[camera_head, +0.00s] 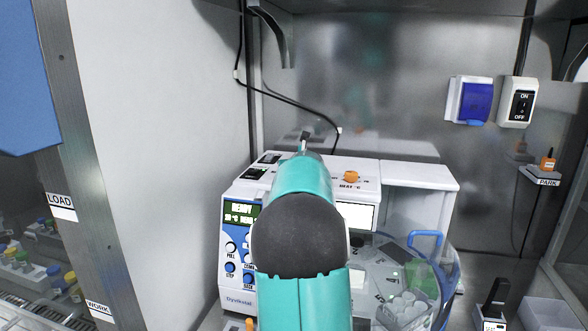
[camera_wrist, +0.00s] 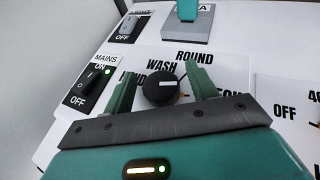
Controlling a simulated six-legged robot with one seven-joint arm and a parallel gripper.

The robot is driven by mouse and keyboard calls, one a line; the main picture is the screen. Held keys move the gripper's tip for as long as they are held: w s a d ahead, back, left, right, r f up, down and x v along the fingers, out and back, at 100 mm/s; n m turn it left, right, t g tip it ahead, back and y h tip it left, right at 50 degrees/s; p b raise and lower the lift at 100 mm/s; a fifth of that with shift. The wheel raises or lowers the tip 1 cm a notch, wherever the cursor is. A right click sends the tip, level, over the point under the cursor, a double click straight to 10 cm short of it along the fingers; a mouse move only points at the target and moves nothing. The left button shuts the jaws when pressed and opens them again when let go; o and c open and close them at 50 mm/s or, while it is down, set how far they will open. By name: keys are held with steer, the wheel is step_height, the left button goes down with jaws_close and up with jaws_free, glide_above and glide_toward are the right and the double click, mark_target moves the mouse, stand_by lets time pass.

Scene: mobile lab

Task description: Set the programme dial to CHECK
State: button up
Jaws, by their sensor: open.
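The programme dial (camera_wrist: 160,90) is a round black knob with a short white mark on its top face. WASH and ROUND are readable beside it in the wrist view. Other labels are partly covered by the fingers, and I cannot read CHECK or tell which label the mark meets. My gripper (camera_wrist: 161,80) is open, its two green fingers on either side of the dial. I cannot tell whether they touch it. In the head view my arm hides the dial and the gripper.
A MAINS rocker switch (camera_wrist: 93,84) with a green light sits left of the dial. An orange knob (camera_head: 351,176) marked HEAT is on the machine's top right. The machine's display (camera_head: 241,212) reads READY. A clear round bowl (camera_head: 448,285) stands at the lower right.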

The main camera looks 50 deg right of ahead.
steer(key=v, duration=1.3)
steer(key=shift+s+a+r, duration=0.15)
steer(key=shift+s+a, duration=0.05)
steer(key=shift+s, duration=0.05)
